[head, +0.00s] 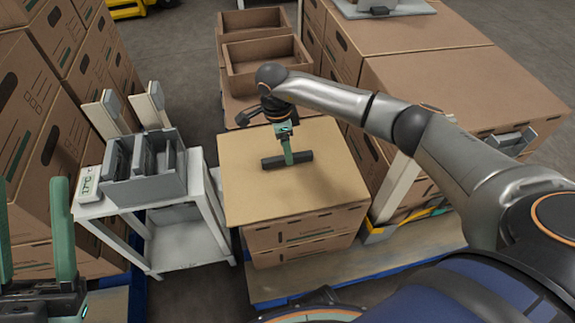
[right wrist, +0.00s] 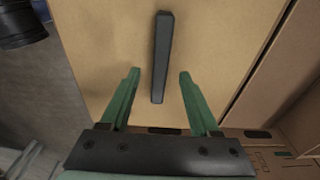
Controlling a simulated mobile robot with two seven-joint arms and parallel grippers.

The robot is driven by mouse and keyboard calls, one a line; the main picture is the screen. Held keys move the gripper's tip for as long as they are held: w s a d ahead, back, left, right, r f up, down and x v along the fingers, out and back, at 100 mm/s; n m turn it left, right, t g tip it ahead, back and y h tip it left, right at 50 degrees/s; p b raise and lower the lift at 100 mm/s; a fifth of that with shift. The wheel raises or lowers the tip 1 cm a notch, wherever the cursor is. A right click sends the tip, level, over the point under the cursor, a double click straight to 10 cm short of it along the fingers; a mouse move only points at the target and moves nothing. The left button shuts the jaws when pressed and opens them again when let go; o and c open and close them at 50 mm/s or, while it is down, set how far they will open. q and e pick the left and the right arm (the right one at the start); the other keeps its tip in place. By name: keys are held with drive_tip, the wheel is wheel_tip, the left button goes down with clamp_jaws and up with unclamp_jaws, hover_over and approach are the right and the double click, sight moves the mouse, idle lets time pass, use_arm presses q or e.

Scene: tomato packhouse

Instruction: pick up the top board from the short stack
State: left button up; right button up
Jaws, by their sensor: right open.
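The top board (head: 335,190) is a flat tan sheet lying on the short stack of cartons (head: 300,235) in the head view. A dark bar-shaped handle (head: 302,157) lies on its upper face. My right gripper (head: 288,160) is over the board at the handle, pointing down. In the right wrist view the handle (right wrist: 162,45) runs up the picture, its near end between the open green fingers (right wrist: 160,74). I cannot tell whether the fingers touch it or the board. My left gripper (head: 33,185) is open and empty at the lower left.
A white stand (head: 195,205) left of the stack bears a grey slotted holder (head: 150,185) and a small display (head: 88,188). Tall carton stacks stand at left and right (head: 430,80). Open empty cartons (head: 265,62) stand behind. Floor shows between stand and stack.

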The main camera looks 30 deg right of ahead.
wheel_tip(320, 180, down, 3)
drive_tip(key=shift+d+r, duration=0.1)
drive_tip(key=shift+r, duration=0.1)
drive_tip(key=shift+c, duration=0.4)
clamp_jaws()
drive_tip(key=shift+r, duration=0.1)
